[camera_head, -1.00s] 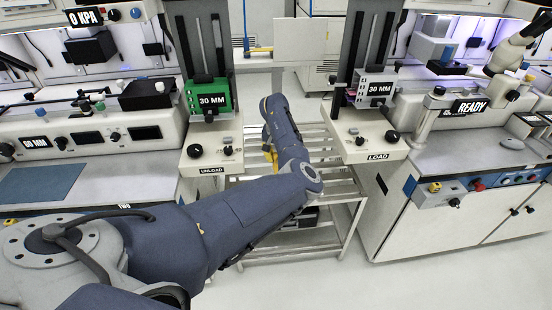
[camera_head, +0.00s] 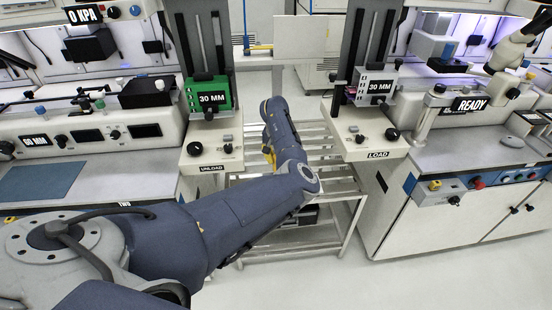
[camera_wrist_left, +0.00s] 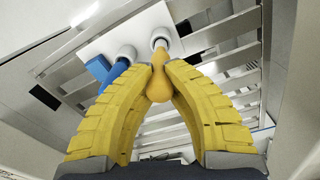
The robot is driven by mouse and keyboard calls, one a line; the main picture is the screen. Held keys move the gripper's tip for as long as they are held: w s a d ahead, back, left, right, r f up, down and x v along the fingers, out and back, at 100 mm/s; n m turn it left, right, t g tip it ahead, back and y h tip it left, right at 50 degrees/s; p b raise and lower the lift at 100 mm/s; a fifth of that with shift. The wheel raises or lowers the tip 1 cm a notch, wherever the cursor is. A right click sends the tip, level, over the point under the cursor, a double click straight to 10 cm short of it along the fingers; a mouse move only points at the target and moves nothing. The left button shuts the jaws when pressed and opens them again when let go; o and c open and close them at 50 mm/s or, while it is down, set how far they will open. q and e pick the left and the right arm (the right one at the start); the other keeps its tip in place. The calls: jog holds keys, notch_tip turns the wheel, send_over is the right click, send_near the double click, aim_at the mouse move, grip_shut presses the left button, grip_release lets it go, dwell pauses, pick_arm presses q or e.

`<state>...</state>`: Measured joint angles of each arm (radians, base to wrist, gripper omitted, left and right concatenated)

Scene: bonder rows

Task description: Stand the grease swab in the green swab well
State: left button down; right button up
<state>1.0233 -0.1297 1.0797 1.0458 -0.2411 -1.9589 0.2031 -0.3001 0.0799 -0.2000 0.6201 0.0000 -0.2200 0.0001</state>
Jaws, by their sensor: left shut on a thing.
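My left gripper (camera_head: 269,156) is partly hidden behind my own arm in the head view, over the slatted rack. In the left wrist view its yellow ribbed fingers (camera_wrist_left: 158,82) are shut on an orange-yellow bulbous thing, which I take to be the grease swab (camera_wrist_left: 157,90). The far end of the swab meets a pale round ring (camera_wrist_left: 160,38) on a white plate; I cannot tell whether it is inside or only in line with it. The ring's outside shows no clear green. I cannot make out the green swab well. My right gripper is not in view.
The white plate (camera_wrist_left: 140,22) also bears a second pale ring (camera_wrist_left: 127,52) with a blue thing (camera_wrist_left: 116,72) at it, close beside the fingers. The slatted rack (camera_head: 340,190) stands between the unload (camera_head: 213,150) and load (camera_head: 368,140) stations.

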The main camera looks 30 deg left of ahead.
pick_arm(q)
jog(key=shift+f, duration=1.65)
jog(key=c, duration=1.4)
grip_release()
notch_tip(320, 180, up, 12)
jog(key=shift+s, duration=0.1)
